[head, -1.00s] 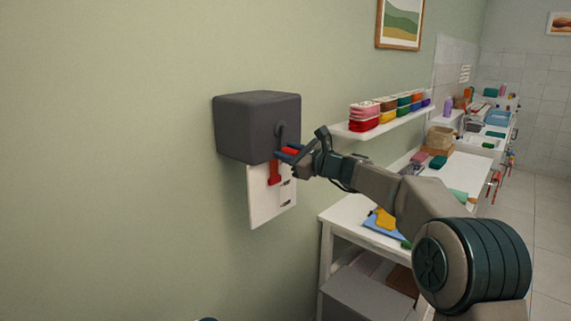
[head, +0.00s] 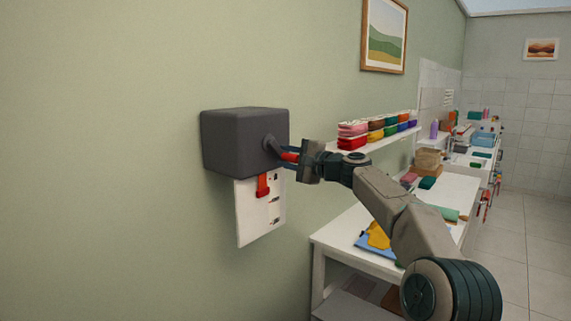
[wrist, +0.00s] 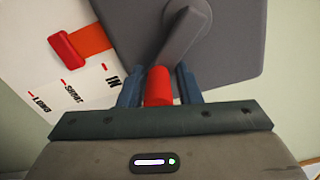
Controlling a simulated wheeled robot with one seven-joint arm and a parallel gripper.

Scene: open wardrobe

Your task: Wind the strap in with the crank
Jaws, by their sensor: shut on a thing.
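A dark grey box (head: 240,143) is fixed to the green wall, with a grey crank arm (head: 272,146) on its face. My gripper (head: 290,157) is shut on the crank's red handle (wrist: 158,87), one finger on each side. In the head view the crank arm slants down to the right from its hub. The orange-red strap (wrist: 89,38) comes out from the box's underside and ends in a red bar (wrist: 68,48). It hangs over a white board (head: 247,220) marked IN, SHORT and LONG. In the wrist view the bar lies roughly between the IN and SHORT marks.
A shelf with several coloured containers (head: 352,135) is on the wall behind my gripper. A white table (head: 335,232) with a blue and yellow item stands below my arm. A framed picture (head: 385,35) hangs above. The wall left of the box is clear.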

